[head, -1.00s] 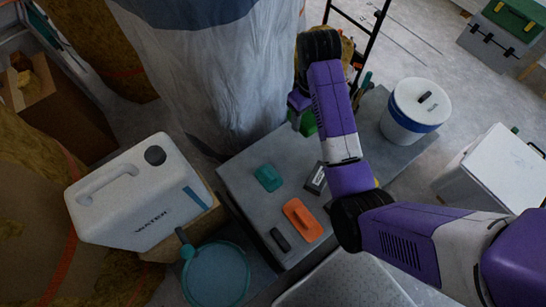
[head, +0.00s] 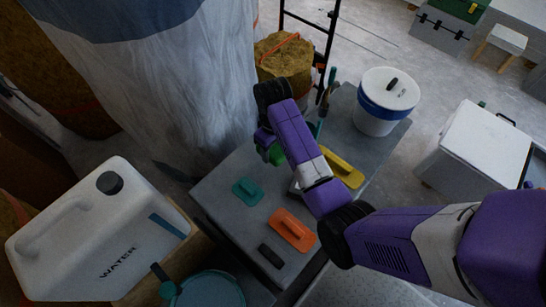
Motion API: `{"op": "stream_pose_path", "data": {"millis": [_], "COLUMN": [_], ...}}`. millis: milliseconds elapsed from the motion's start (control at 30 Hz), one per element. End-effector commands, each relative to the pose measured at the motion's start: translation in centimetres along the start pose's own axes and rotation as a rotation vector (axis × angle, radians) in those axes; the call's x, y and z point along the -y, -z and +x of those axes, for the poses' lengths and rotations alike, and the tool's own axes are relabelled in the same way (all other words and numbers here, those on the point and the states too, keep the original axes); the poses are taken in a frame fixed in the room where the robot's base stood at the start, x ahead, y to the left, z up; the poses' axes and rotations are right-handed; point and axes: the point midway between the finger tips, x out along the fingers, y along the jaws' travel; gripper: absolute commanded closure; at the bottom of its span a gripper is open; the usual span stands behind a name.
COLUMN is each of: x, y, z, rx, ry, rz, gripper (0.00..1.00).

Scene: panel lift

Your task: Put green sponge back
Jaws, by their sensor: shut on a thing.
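My gripper (head: 266,140) hangs over the far left part of the grey worktop (head: 222,193), beside the plastic-wrapped column. It is shut on a green thing, which I take to be the green sponge (head: 277,155); only part of it shows below the purple wrist. The fingertips are mostly hidden. I cannot tell whether the sponge touches the worktop.
A teal float (head: 246,191), an orange float (head: 292,230), a black block (head: 270,256) and a yellow float (head: 342,168) lie on the worktop. A white bucket (head: 387,102) stands at its far end. A water can (head: 95,235) stands left. The wrapped column (head: 165,85) rises close behind.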

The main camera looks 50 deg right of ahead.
Motion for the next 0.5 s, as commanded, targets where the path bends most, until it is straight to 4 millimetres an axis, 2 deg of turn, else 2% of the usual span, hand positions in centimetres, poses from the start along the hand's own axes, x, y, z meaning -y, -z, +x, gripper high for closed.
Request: {"op": "stream_pose_path", "data": {"millis": [300, 500], "x": [0.0, 0.0], "y": [0.0, 0.0], "z": [3.8, 4.6], "rx": [0.001, -0.001], "ry": [0.001, 0.0], "rz": [0.0, 0.0], "gripper": [0.88, 0.88]}}
